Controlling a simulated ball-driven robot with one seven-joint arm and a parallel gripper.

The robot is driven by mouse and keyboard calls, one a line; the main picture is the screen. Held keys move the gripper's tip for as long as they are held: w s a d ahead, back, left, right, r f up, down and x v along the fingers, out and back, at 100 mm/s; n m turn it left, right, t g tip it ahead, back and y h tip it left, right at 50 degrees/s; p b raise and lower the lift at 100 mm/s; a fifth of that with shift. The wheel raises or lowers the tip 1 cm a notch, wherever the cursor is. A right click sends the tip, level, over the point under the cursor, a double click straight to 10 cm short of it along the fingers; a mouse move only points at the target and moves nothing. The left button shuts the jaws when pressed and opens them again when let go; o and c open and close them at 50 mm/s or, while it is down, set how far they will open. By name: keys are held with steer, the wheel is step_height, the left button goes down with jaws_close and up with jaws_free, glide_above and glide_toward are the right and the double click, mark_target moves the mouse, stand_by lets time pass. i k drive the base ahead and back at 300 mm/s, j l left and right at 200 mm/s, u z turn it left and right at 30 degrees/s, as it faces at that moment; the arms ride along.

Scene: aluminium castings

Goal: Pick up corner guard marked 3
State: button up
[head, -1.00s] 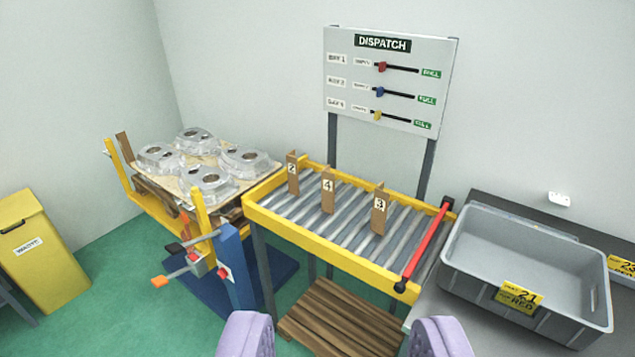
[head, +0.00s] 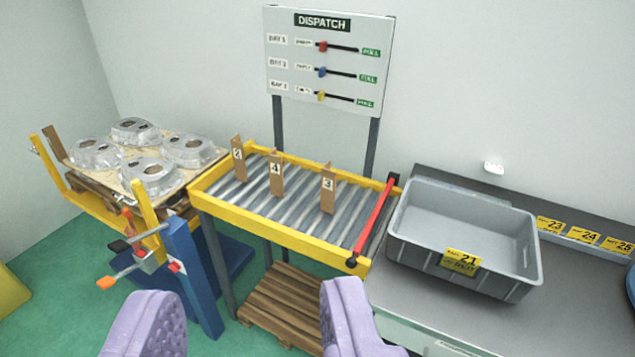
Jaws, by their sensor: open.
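The corner guard marked 3 (head: 327,191) is a brown upright strip with a white label. It stands on the roller conveyor (head: 231,208) in a yellow frame, nearest the red bar. The guard marked 4 (head: 276,177) and the guard marked 2 (head: 238,161) stand to its left on the same rollers. My gripper (head: 243,318) shows as two lilac padded fingers at the bottom of the view. It is open and empty, in front of and below the conveyor in the picture, apart from the guards.
A red bar (head: 374,220) crosses the conveyor's right end. A grey bin (head: 462,222) marked 21 stands on the grey bench to the right. Metal castings (head: 152,176) lie on a pallet stand at left. A blue post (head: 192,279) and wooden pallet (head: 278,305) stand low in front.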

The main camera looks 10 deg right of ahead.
mark_target(328, 181)
steer(key=i+j+z, duration=0.35)
steer(key=i, duration=0.5)
steer(key=i+j+z, duration=0.4)
steer(key=i+j, duration=0.2)
steer(key=i, duration=0.15)
steer(key=i+j+z, duration=0.35)
steer(key=i+j, duration=0.35)
steer(key=j, duration=0.1)
